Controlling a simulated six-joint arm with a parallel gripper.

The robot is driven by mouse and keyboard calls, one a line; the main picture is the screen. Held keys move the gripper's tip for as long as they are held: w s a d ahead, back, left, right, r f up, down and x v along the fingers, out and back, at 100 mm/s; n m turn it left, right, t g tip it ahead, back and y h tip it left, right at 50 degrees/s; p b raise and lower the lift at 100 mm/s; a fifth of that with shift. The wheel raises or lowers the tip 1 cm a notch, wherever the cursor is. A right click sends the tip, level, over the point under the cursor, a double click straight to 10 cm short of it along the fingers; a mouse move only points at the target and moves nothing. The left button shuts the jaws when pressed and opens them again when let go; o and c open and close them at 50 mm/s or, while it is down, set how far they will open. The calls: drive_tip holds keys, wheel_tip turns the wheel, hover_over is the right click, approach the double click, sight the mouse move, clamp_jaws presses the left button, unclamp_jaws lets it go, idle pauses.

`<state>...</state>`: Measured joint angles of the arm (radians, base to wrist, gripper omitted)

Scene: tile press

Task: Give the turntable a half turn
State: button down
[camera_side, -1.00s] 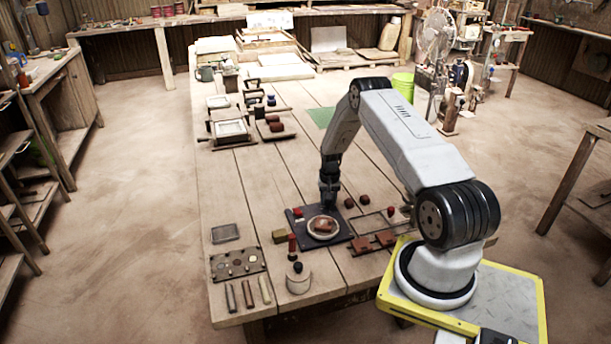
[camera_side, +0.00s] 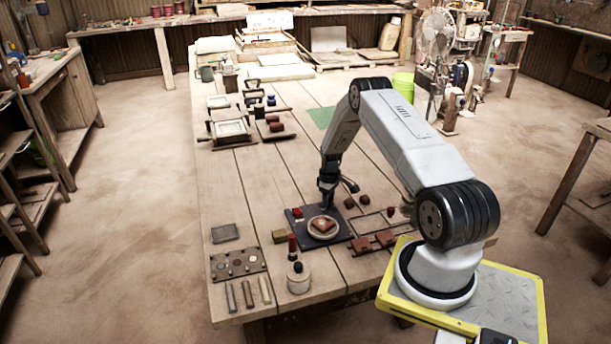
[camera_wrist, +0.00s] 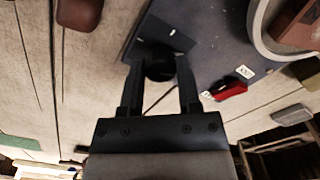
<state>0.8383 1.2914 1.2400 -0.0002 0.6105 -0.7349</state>
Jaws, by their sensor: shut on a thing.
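The turntable (camera_side: 309,234) is a pale round disc on a dark board (camera_side: 349,234), with a reddish-brown block (camera_side: 323,224) lying on it. In the wrist view the disc's rim (camera_wrist: 256,30) shows at the upper right, with part of the block (camera_wrist: 297,25). My gripper (camera_side: 327,205) is low at the board's far edge, behind the disc. In the wrist view my gripper (camera_wrist: 160,80) has its two fingers on either side of a round black knob (camera_wrist: 160,70) on the board, shut on it. The fingers are apart from the disc.
A red piece with a white label (camera_wrist: 232,90) lies on the board beside the disc. A red-topped stick (camera_side: 292,246) and a pale pot (camera_side: 298,278) stand in front.

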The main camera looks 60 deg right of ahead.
drive_tip(key=n, duration=0.6)
drive_tip(key=shift+n, duration=0.3)
drive_tip(key=n, duration=0.6)
drive_tip(key=shift+n, duration=0.3)
drive_tip(key=shift+c, duration=1.5)
unclamp_jaws()
drive_tip(key=shift+r, duration=0.1)
drive_tip(key=shift+r, duration=3.8)
